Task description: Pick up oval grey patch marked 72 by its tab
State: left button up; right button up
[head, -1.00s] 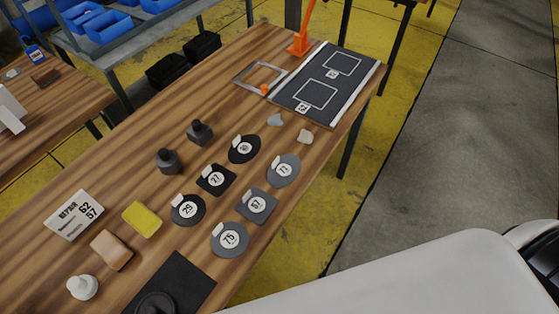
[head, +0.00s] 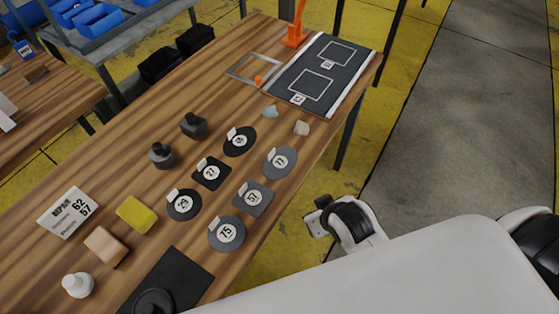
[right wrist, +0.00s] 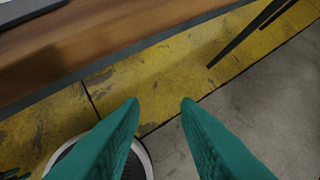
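The oval grey patch (head: 270,168) lies flat on the wooden table, near its right edge, in the head view. Its white label has two digits starting with 7; the second is too small to read surely. A pale tab shows at its upper left edge. My right gripper (head: 316,219) is off the table's right edge, below and to the right of this patch, partly hidden by its own wrist. In the right wrist view its two teal fingers (right wrist: 160,106) are apart with nothing between them.
A grey square patch (head: 243,207) and a grey round patch marked 75 (head: 216,245) lie nearby. Black patches marked 27 (head: 200,181) and 29 (head: 173,213) are left of them. The table edge (right wrist: 100,78) runs across the right wrist view. A dark panel (head: 345,73) lies at the back.

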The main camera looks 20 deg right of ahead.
jog(key=w+a+r+n+t+y, duration=0.1)
jog(key=w+a+r+t, duration=0.2)
jog(key=w+r+t, duration=0.6)
jog(key=w+a+r+t+y, duration=0.1)
jog(key=w+a+r+t, duration=0.2)
jog(key=w+r, duration=0.7)
jog(key=s+a+r+n+t+y, duration=0.1)
jog(key=a+r+n+t+y, duration=0.2)
jog(key=a+r+n+y, duration=0.55)
jog(key=s+a+r+n+g+y, duration=0.2)
jog(key=a+n+g+y, duration=0.3)
jog(key=n+g, duration=0.1)
jog(key=s+a+r+n+g+y, duration=0.3)
jog(key=a+n+g+y, duration=0.1)
jog(key=n+g+y, duration=0.15)
jog(key=n+g+h+p, duration=0.1)
jog(key=n+g+h, duration=0.2)
jog(key=g+h, duration=1.2)
send_over(272, 152)
notch_tip(272, 152, down, 23)
jog(key=t+h, duration=0.5)
jog(key=shift+r+t+h, duration=0.15)
jog(key=shift+t+h, duration=0.15)
jog(key=shift+t, duration=0.05)
notch_tip(272, 152, down, 5)
jog(key=shift+r+p, duration=0.15)
jog(key=shift+p, duration=0.8)
jog(key=shift+f, duration=0.6)
grip_shut()
